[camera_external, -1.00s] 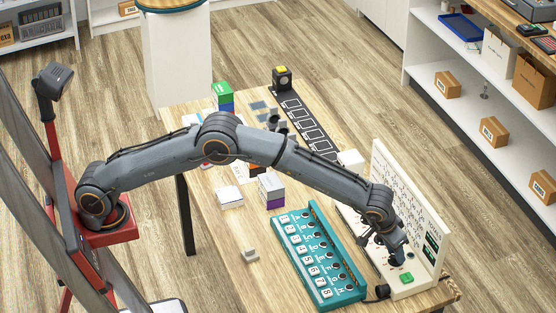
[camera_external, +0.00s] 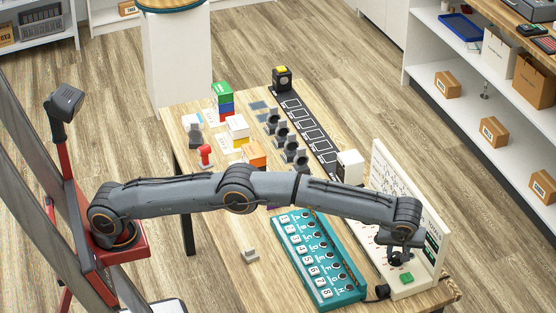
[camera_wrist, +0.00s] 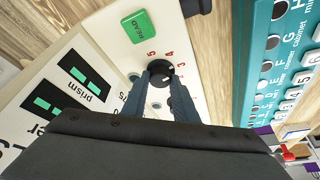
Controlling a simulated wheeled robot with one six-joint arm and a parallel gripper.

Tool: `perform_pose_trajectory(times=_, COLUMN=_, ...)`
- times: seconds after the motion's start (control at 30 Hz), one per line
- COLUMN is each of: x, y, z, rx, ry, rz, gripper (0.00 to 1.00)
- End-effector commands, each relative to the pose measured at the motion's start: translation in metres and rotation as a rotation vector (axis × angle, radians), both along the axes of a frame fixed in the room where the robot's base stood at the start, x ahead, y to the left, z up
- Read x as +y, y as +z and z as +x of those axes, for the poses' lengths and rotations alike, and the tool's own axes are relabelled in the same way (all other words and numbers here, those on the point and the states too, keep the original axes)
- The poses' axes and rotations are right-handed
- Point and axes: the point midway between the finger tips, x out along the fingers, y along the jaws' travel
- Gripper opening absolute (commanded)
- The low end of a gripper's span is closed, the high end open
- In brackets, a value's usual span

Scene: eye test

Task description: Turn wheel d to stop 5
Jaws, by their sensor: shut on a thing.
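A white panel device (camera_external: 425,282) stands at the table's right front, with an upright printed back. In the wrist view a round black wheel (camera_wrist: 159,69) sits on its white base strip (camera_wrist: 190,82), with red numbers including 3, 4 and 5 beside it. My gripper (camera_wrist: 158,84) is shut on this black wheel, one finger on each side. I cannot read a letter on it. Which number its mark points to is not clear. In the external view my gripper (camera_external: 398,257) is low over the base, mostly hidden by my wrist.
A green READ button (camera_wrist: 139,26) lies close by on the same base; it also shows in the external view (camera_external: 406,277). A teal box (camera_external: 345,291) with lettered holes and numbered keys stands to the left. Blocks and dark holders fill the table's back.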

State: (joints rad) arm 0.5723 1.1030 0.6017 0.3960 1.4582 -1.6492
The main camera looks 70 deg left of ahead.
Motion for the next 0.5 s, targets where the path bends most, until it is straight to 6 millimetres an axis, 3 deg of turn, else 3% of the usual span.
perform_pose_trajectory(times=0.5, x=-0.0011, y=-0.0003, z=0.0005, rx=0.002, ry=0.111, rz=-0.001, gripper=0.04)
